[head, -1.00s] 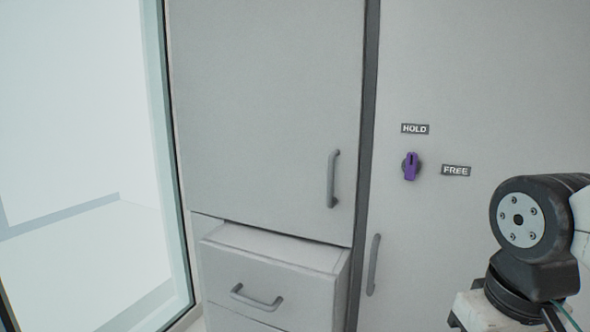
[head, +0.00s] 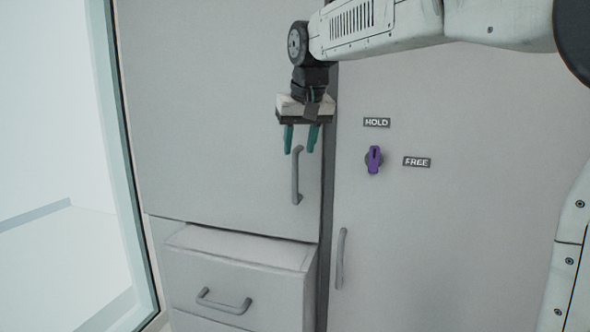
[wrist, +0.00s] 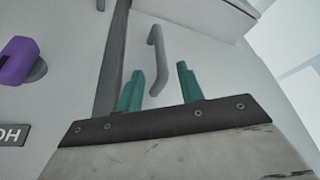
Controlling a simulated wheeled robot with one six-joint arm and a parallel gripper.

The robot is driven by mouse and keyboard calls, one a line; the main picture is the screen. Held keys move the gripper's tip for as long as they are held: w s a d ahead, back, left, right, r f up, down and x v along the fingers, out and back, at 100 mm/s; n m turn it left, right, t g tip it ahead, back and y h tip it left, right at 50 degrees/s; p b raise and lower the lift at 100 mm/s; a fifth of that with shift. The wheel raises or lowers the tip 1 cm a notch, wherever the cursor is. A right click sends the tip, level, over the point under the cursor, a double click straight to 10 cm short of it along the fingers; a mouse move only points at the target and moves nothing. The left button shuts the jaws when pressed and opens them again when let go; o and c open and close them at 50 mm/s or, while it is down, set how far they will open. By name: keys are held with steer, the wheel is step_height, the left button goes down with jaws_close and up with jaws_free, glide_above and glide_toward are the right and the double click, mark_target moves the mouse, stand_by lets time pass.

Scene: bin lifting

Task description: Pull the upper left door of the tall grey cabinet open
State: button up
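The upper left door (head: 200,120) of the tall grey cabinet is shut. Its vertical grey handle (head: 296,176) is near the door's lower right edge. My gripper (head: 300,150) is in front of the door, just above the handle, with its two teal fingers apart and pointing down. In the wrist view my gripper (wrist: 158,82) shows open and empty. The handle (wrist: 157,60) appears there beyond the fingertips, in line with the gap between them. I cannot tell how far the fingers are from the door.
A glass panel (head: 60,150) stands at left.

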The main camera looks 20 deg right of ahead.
mark_target(296, 162)
steer(key=shift+w+f, duration=0.3)
steer(key=x, duration=0.7)
jaws_close()
